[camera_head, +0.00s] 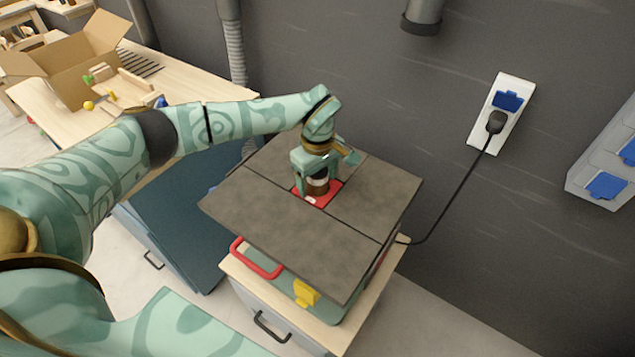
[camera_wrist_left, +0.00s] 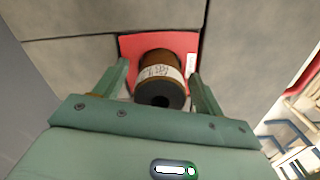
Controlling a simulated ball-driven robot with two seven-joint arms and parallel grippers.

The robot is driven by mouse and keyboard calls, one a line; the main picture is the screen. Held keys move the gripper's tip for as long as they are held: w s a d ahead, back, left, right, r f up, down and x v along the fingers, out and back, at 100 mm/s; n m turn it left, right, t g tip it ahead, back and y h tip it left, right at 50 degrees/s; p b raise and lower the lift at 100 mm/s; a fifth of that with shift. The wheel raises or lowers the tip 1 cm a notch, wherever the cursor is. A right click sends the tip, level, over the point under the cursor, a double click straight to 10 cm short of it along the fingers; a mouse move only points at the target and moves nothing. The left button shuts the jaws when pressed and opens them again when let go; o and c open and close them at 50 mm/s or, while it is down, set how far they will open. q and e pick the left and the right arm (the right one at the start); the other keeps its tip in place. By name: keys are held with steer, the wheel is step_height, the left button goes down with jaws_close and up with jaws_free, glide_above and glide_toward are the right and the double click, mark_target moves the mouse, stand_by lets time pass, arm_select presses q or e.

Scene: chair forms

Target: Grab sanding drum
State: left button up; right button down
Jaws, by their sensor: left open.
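The sanding drum (camera_wrist_left: 160,80) is a brown cylinder with a white printed label and a dark end with a hole. It stands on a red plate (camera_wrist_left: 130,46) set in the grey top of a machine. In the head view the drum (camera_head: 318,187) shows partly under my left gripper. My left gripper (camera_head: 315,178) is open over the drum. In the left wrist view its two fingers (camera_wrist_left: 160,85) lie on either side of the drum, with a gap visible on each side. My right gripper is not in view.
A black cable runs to a wall socket (camera_head: 500,112). A cardboard box (camera_head: 75,65) stands on a bench at the left.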

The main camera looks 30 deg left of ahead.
arm_select(q)
steer(key=shift+r, duration=0.1)
steer(key=c, duration=1.1)
steer(key=shift+c, duration=0.2)
